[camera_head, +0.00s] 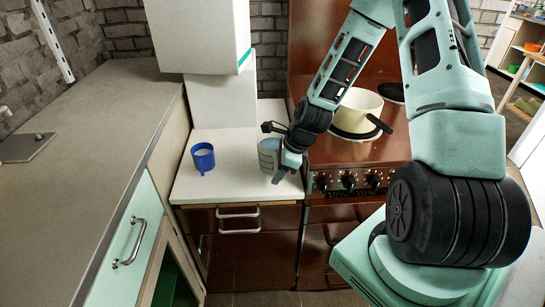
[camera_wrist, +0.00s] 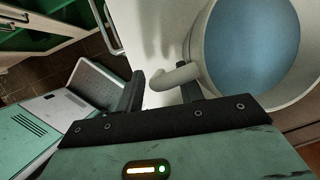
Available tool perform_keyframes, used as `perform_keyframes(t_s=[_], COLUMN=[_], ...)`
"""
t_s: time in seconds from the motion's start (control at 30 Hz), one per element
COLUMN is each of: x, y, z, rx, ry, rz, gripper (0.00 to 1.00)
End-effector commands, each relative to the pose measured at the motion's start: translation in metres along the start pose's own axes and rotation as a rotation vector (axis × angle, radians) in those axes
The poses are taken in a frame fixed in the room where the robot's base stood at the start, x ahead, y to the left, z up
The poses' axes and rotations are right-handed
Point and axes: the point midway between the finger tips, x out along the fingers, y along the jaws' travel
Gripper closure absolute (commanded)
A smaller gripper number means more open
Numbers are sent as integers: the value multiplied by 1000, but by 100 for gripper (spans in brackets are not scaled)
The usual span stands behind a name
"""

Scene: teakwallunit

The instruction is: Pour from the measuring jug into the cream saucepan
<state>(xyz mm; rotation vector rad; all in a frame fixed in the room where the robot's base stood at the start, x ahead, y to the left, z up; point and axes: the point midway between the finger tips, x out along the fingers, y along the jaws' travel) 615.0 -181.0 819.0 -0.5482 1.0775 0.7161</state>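The measuring jug (camera_head: 267,151) stands upright on the white counter left of the stove, partly behind my gripper (camera_head: 283,168). In the wrist view the jug (camera_wrist: 205,48) is at the upper right, with blue contents inside its pale rim. Its handle (camera_wrist: 174,77) reaches in between the fingers of my gripper (camera_wrist: 162,84). The fingers are apart, with a gap between the left finger and the handle. Contact at the right finger cannot be told. The cream saucepan (camera_head: 357,107) sits on the stove, its dark handle pointing to the lower right.
A white wall cabinet (camera_head: 198,35) hangs above. The long grey worktop (camera_head: 85,130) at left is largely clear.

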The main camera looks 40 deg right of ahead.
Motion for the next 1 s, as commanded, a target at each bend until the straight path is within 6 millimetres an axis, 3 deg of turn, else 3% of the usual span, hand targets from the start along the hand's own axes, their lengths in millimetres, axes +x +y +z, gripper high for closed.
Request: perform_keyframes(t_s=[0.07,0.2,0.67,0.83,1.0], x=[0,0,-5,-20,-48], y=[0,0,-1,-3,-5], z=[0,0,2,9,20], rx=[0,0,-1,-3,-2], ry=[0,0,-1,-1,0], rz=[0,0,-3,-5,-7], gripper=[63,99,100,100,100])
